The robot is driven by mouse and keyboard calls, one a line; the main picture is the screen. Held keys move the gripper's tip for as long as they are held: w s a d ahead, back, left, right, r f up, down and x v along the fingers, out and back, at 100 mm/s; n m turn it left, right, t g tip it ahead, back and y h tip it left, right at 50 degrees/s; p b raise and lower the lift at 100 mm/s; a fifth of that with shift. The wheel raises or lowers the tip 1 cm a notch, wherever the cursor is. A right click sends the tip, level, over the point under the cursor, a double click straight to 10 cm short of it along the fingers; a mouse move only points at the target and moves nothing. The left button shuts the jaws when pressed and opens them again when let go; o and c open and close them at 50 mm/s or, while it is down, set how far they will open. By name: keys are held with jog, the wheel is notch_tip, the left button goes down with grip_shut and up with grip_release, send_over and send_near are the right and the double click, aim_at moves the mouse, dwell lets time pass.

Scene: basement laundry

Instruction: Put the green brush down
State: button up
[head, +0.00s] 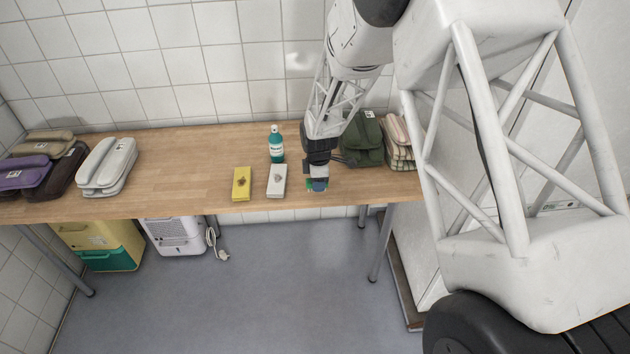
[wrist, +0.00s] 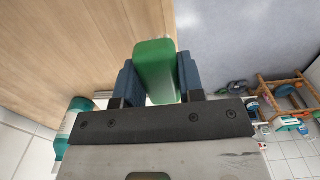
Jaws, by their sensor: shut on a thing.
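My gripper (head: 318,186) is low over the front part of the wooden table (head: 190,185), right of the white block. In the wrist view its two blue fingers (wrist: 157,64) are shut on the green brush (wrist: 156,75), a rounded green block with a paler underside. In the head view only small bits of the green brush (head: 309,184) show beside the fingers. I cannot tell whether the brush touches the table.
A yellow block (head: 242,184) and a white block (head: 277,180) lie left of my gripper, with a teal bottle (head: 276,144) behind. A dark green bag (head: 364,140) and a striped stack (head: 397,146) are at the right. The table's left middle is clear.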

jog(key=shift+w+a+f, duration=0.1)
jog(key=shift+w+a, duration=0.05)
jog(key=shift+w, duration=1)
jog(key=shift+w+a+f, duration=0.1)
jog(key=shift+w+a, duration=0.05)
jog(key=shift+w, duration=0.95)
jog(key=shift+f, duration=0.1)
jog(key=shift+f, duration=1.65)
jog(key=shift+f, duration=0.15)
jog(key=o, duration=0.8)
notch_tip(320, 180, up, 12)
jog(key=shift+r, duration=0.15)
